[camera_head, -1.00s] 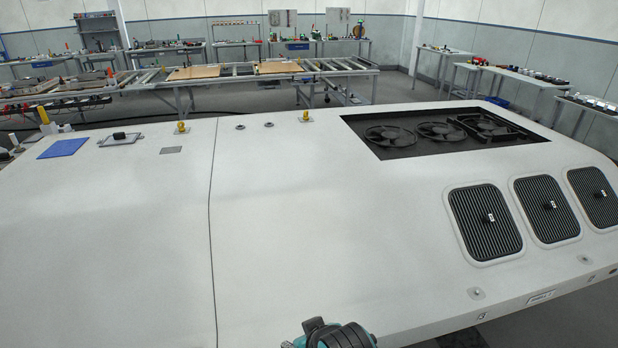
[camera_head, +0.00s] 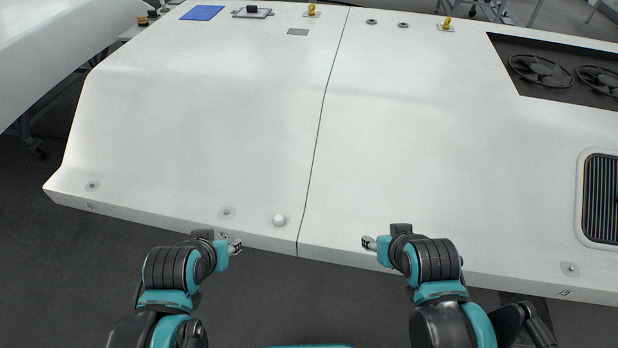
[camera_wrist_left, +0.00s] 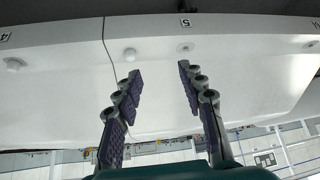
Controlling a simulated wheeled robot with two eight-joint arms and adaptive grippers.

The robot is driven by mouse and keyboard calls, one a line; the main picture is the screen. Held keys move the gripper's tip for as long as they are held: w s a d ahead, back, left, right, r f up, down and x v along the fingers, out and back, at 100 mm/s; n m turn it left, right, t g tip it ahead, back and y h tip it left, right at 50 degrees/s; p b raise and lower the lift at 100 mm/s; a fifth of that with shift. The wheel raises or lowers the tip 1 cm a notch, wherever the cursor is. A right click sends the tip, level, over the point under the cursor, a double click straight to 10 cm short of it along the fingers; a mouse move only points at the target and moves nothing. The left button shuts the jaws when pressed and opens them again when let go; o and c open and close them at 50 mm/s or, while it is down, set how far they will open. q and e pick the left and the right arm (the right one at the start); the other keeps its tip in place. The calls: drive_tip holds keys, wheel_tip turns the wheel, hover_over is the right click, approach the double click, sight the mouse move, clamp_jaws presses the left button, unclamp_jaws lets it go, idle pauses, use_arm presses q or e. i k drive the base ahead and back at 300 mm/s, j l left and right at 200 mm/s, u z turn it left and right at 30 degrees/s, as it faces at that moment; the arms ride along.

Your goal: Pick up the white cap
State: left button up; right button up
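The white cap (camera_head: 279,220) is a small round knob on the front edge of the white body (camera_head: 200,120), just left of the dark seam. In the left wrist view the cap (camera_wrist_left: 129,54) shows beyond the fingertips, near the seam. My left gripper (camera_head: 235,246) is in front of the body's edge, left of the cap and apart from it. In the left wrist view its two fingers (camera_wrist_left: 160,76) are spread with nothing between them. My right gripper (camera_head: 369,243) is at the front edge, right of the seam; its fingers are too small to judge.
Small round fittings (camera_head: 227,212) sit along the front edge. The middle surface is clear.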

sight(278, 219)
drive_tip(key=i+l+u, duration=0.15)
drive_tip(key=l+u, duration=0.2)
drive_tip(key=i+l+u, duration=0.15)
drive_tip(key=u, duration=0.25)
drive_tip(key=l, duration=0.1)
